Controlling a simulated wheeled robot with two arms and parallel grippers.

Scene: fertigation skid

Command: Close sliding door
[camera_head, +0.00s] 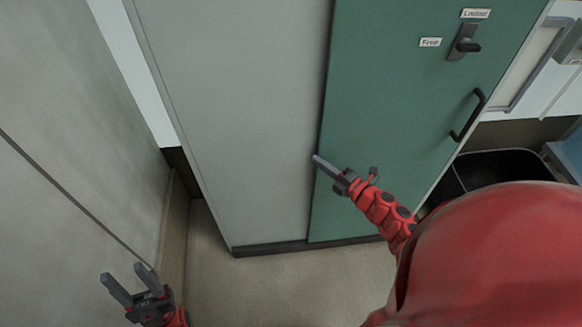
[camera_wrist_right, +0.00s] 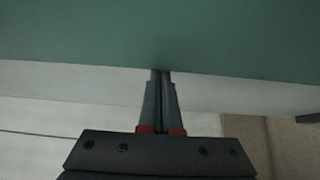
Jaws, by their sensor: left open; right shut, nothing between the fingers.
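The green sliding door (camera_head: 400,130) stands upright beside a grey panel (camera_head: 240,110) in the head view. It has a black pull handle (camera_head: 468,114) and a black latch knob (camera_head: 465,43) near its right edge. My right gripper (camera_head: 318,160) is shut and empty, its tips at the door's left edge. In the right wrist view the shut fingers (camera_wrist_right: 161,75) reach the lower edge of the green door (camera_wrist_right: 160,35); whether they touch it I cannot tell. My left gripper (camera_head: 128,279) is open and empty, low at the left, away from the door.
Small labels read "Locked" (camera_head: 476,13) and "Free" (camera_head: 430,42). A black bin (camera_head: 500,168) stands right of the door. A grey wall (camera_head: 70,130) runs along the left. Some beige floor (camera_head: 270,285) in front is clear.

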